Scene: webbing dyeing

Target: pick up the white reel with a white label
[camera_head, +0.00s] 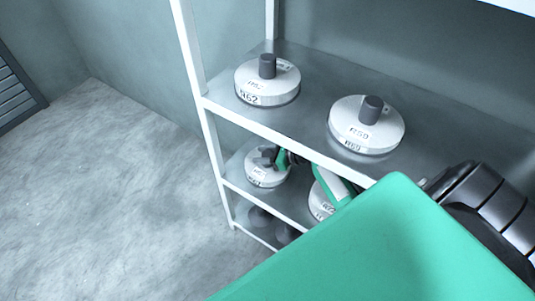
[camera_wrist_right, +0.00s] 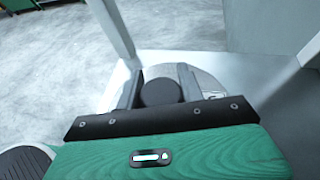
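A round white reel (camera_head: 266,177) with a white label on its side sits on the middle shelf, partly behind the upper shelf's front edge. My right gripper (camera_head: 268,157) is over this reel; its arm reaches in below the upper shelf. In the right wrist view, the reel (camera_wrist_right: 212,88) shows behind the fingers. Its dark round knob (camera_wrist_right: 160,92) is between the two fingers of my right gripper (camera_wrist_right: 160,76). The fingers look spread, one at each side of the knob, with narrow gaps. My left gripper is not in view.
Two similar white reels, one at left (camera_head: 267,88) and one at right (camera_head: 365,130), stand on the upper shelf (camera_head: 318,88). Another reel (camera_head: 320,203) is on the middle shelf, partly hidden by my arm. A white rack post (camera_head: 193,60) stands close at left. The floor (camera_head: 100,190) is clear.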

